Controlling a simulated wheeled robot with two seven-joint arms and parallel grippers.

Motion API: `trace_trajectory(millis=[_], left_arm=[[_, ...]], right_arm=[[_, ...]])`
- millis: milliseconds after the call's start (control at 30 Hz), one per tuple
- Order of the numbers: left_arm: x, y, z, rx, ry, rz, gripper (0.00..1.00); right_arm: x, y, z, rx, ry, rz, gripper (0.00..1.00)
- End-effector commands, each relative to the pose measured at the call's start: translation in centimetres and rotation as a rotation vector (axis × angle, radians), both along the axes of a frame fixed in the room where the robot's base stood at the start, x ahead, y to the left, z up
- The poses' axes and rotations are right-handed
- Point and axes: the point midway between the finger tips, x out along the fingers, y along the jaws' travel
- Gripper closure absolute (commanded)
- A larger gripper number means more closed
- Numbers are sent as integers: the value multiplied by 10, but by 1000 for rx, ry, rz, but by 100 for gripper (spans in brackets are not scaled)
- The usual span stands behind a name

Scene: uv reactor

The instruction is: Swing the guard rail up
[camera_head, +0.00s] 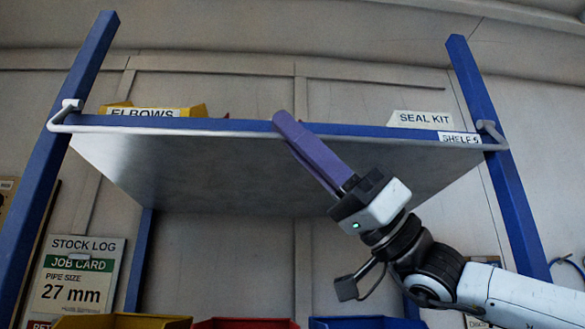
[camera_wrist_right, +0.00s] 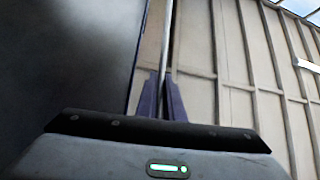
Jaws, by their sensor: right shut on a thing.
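The guard rail (camera_head: 190,132) is a thin pale rod running across the front of the high shelf (camera_head: 200,170), level with the shelf's front edge. Its bent ends meet brackets on the left and right blue posts. My right gripper (camera_head: 287,130), with purple fingers, reaches up from the lower right and is shut on the rail near its middle. In the right wrist view the rail (camera_wrist_right: 167,45) runs between the two fingers (camera_wrist_right: 162,98). The fingers hide a short piece of the rail. My left gripper is not in view.
Blue posts (camera_head: 495,150) bound the shelf. A yellow bin labelled ELBOWS (camera_head: 155,111) and a SEAL KIT label (camera_head: 420,119) show above the shelf edge. Yellow, red (camera_head: 245,323) and blue bins sit below. A stock log board (camera_head: 75,275) stands at left.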

Motion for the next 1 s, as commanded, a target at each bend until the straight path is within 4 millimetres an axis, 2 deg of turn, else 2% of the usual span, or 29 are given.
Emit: trace_trajectory(millis=[33, 100, 300, 533, 1000], left_arm=[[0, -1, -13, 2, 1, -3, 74], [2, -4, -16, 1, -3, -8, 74], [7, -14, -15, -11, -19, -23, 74], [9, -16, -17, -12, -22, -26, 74], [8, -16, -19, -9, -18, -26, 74]], right_arm=[[-4, -1, -6, 3, 26, 1, 100], [-7, -1, -3, 2, 73, 2, 100], [-15, 0, 5, 1, 221, 3, 100], [-20, 0, 13, 0, 348, 3, 100], [-23, 0, 19, 0, 427, 2, 100]])
